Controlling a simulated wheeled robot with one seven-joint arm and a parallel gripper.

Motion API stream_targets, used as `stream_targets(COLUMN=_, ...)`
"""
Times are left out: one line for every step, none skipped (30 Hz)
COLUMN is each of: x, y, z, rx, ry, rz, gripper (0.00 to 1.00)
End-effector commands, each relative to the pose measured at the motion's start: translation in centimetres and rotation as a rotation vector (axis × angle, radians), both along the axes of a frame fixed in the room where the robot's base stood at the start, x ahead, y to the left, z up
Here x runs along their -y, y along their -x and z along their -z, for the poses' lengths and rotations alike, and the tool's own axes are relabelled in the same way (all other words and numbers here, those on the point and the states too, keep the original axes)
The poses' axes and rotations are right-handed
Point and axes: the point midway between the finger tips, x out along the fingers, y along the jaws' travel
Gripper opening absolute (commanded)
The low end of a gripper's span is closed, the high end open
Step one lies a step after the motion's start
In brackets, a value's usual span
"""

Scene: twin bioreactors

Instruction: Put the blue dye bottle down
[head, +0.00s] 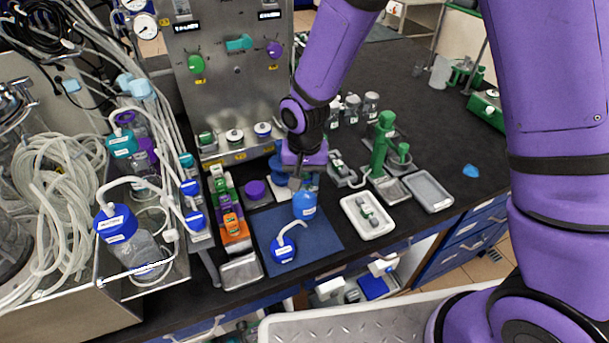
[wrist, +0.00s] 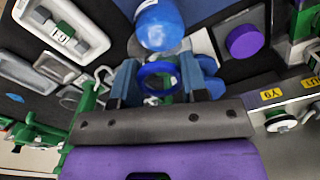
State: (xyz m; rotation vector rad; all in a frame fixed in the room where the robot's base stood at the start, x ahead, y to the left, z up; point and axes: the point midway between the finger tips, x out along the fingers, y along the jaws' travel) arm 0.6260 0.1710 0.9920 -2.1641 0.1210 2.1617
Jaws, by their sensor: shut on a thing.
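My gripper (head: 297,183) points down over the back right part of a dark blue mat (head: 325,236) on the bench. It is shut on the top of the blue dye bottle (head: 304,207), which has a pale label. In the wrist view the two fingers (wrist: 159,84) stand on either side of a blue ring at the bottle's top, and the bottle's blue body (wrist: 160,24) extends past the fingertips. The bottle looks close to upright over the mat. I cannot tell whether its base touches the mat.
A blue cap with a white hose (head: 284,250) lies at the mat's front. A purple disc (head: 256,190) sits behind the mat's left side. A white tray (head: 367,216) stands to the right, and a metal tray (head: 241,271) to the left. The mat's front right is clear.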

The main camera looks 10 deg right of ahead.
Motion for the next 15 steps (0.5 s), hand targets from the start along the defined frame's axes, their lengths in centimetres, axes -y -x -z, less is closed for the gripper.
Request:
stream_targets(x=-0.02, y=-0.02, z=-0.08, rx=0.001, ry=-0.001, rz=0.000, gripper=0.00)
stream_targets(x=-0.02, y=-0.02, z=-0.08, rx=0.001, ry=-0.001, rz=0.000, gripper=0.00)
stream_targets(x=-0.02, y=-0.02, z=-0.08, rx=0.001, ry=-0.001, rz=0.000, gripper=0.00)
stream_targets(x=-0.02, y=-0.01, z=-0.08, rx=0.001, ry=-0.001, rz=0.000, gripper=0.00)
stream_targets(x=-0.02, y=-0.01, z=-0.06, rx=0.001, ry=-0.001, rz=0.000, gripper=0.00)
stream_targets(x=-0.02, y=0.00, z=0.00, rx=0.001, ry=0.000, rz=0.000, gripper=0.00)
stream_targets(x=-0.02, y=0.01, z=0.08, rx=0.000, ry=0.000, rz=0.000, gripper=0.00)
stream_targets(x=-0.02, y=0.01, z=0.16, rx=0.000, ry=0.000, rz=0.000, gripper=0.00)
stream_targets(x=-0.02, y=0.01, z=0.27, rx=0.000, ry=0.000, rz=0.000, gripper=0.00)
stream_targets(x=-0.01, y=0.02, z=0.24, rx=0.000, ry=0.000, rz=0.000, gripper=0.47)
stream_targets(x=-0.01, y=0.02, z=0.23, rx=0.000, ry=0.000, rz=0.000, gripper=0.54)
stream_targets(x=0.00, y=0.02, z=0.23, rx=0.000, ry=0.000, rz=0.000, gripper=0.63)
stream_targets(x=0.00, y=0.02, z=0.23, rx=0.000, ry=0.000, rz=0.000, gripper=0.66)
stream_targets(x=0.00, y=0.02, z=0.23, rx=0.000, ry=0.000, rz=0.000, gripper=0.66)
stream_targets(x=0.00, y=0.02, z=0.23, rx=0.000, ry=0.000, rz=0.000, gripper=0.66)
